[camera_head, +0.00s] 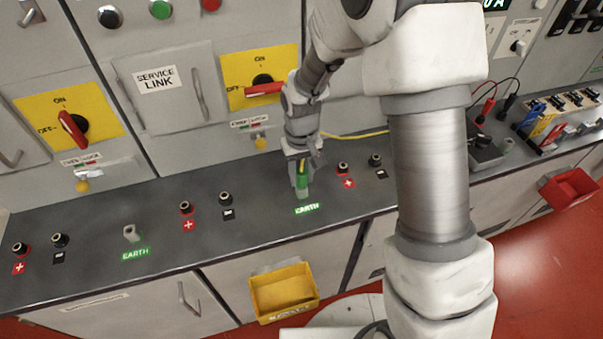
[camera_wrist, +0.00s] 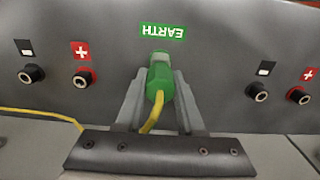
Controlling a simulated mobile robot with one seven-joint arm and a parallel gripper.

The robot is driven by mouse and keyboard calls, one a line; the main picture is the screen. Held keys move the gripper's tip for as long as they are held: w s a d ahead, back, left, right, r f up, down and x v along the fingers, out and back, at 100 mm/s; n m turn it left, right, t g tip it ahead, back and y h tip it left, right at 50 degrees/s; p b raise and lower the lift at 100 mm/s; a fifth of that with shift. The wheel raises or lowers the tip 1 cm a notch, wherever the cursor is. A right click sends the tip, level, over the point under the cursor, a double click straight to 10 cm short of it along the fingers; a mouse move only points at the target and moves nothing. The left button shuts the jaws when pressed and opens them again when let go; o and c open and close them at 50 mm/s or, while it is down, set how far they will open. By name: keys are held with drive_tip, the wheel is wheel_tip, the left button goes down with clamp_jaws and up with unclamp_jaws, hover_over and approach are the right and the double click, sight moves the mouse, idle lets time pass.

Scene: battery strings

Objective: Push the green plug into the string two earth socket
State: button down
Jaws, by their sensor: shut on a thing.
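My gripper (camera_head: 301,170) is shut on the green plug (camera_head: 302,180), over the right-hand grey earth socket (camera_head: 303,193) on the bench. In the wrist view the green plug (camera_wrist: 159,76) sits between my gripper's fingers (camera_wrist: 158,95), with its far end towards the green EARTH label (camera_wrist: 162,31). The plug looks upright and lined up with the socket. I cannot tell how deep it sits. A yellow cable (camera_wrist: 151,114) runs from the plug. A second earth socket (camera_head: 131,233) on the left is empty. String numbers are not readable.
Red and black terminals flank the plug, including a red one (camera_head: 343,169) and a black one (camera_head: 376,160) to its right. Yellow switch panels (camera_head: 238,70) stand behind the bench. A yellow bin (camera_head: 283,291) hangs at the front. A tool rack (camera_head: 560,110) stands far right.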

drive_tip(key=shift+f+b, duration=0.3)
drive_tip(key=shift+f, duration=0.2)
drive_tip(key=shift+c, duration=2.2)
unclamp_jaws()
drive_tip(key=shift+r, duration=0.1)
wheel_tip(320, 180, up, 17)
drive_tip(key=shift+r+p, duration=0.2)
drive_tip(key=shift+p, duration=0.15)
drive_tip(key=shift+d, duration=0.1)
drive_tip(key=s+d+r+m+t, duration=0.1)
drive_tip(key=s+d+r, duration=0.3)
drive_tip(key=s, duration=0.5)
drive_tip(key=s+d+r+m+t, duration=0.2)
drive_tip(key=s+d+r+t, duration=0.2)
drive_tip(key=s+d, duration=0.4)
drive_tip(key=shift+s+d+r+t, duration=0.15)
drive_tip(key=shift+s+r+t, duration=0.15)
drive_tip(key=shift+s+r, duration=0.5)
